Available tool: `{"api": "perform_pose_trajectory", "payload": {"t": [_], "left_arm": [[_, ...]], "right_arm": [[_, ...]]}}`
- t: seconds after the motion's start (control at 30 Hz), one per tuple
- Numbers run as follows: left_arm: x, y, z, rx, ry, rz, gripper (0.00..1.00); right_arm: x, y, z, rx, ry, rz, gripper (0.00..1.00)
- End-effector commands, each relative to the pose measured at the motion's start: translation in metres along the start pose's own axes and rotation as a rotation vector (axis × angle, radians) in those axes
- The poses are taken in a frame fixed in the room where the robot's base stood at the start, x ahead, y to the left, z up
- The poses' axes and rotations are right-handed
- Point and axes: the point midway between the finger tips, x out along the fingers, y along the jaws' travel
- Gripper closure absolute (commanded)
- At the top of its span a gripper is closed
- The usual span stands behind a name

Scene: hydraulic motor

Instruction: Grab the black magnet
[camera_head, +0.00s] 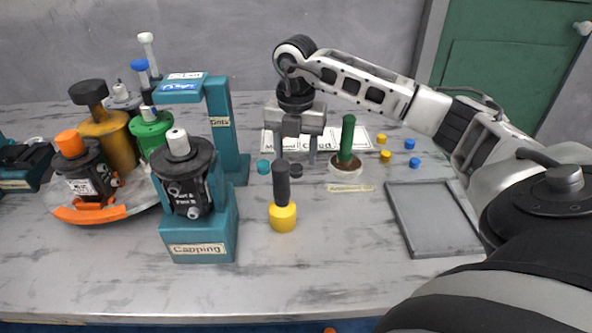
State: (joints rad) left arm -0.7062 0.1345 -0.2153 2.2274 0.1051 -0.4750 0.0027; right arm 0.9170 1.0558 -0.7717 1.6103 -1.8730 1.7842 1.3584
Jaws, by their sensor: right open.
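A small round black disc (296,170), which looks like the black magnet, lies on the table just behind the yellow-based tool. My right gripper (297,158) points down over the table, its two fingers apart and nothing seen between them. The fingertips show just behind and above the black disc; I cannot tell how high they are. The disc is partly covered by the tool's black handle (281,180). My left gripper is not in view.
A teal disc (263,166) lies left of the black one. A green cylinder (346,140) on a round base stands to the right. Several blue and yellow caps (385,156) and a grey tray (433,220) lie further right. The teal Capping stand (198,245) and parts turntable (88,214) fill the left.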

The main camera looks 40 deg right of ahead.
Motion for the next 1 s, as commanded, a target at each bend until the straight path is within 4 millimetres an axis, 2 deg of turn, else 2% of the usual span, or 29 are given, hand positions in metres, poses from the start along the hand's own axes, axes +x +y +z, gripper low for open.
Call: {"api": "perform_pose_trajectory", "payload": {"t": [0.1, 0.2, 0.47, 0.63, 0.9, 1.0], "left_arm": [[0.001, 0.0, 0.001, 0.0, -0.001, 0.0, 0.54], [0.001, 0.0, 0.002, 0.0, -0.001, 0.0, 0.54], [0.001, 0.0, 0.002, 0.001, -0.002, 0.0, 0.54], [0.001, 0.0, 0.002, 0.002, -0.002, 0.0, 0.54], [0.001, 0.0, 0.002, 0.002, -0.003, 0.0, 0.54], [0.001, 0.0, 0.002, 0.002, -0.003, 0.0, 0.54]], "right_arm": [[0.019, -0.001, 0.0, 0.001, 0.0, -0.002, 0.48], [0.027, -0.001, 0.0, 0.0, 0.0, -0.001, 0.48], [0.028, -0.001, 0.0, 0.0, -0.001, 0.0, 0.48], [0.028, -0.001, 0.0, 0.0, -0.001, 0.0, 0.95], [0.027, -0.001, 0.0, 0.0, -0.001, 0.001, 0.96], [0.021, 0.0, 0.001, 0.0, -0.002, 0.002, 0.96]]}}
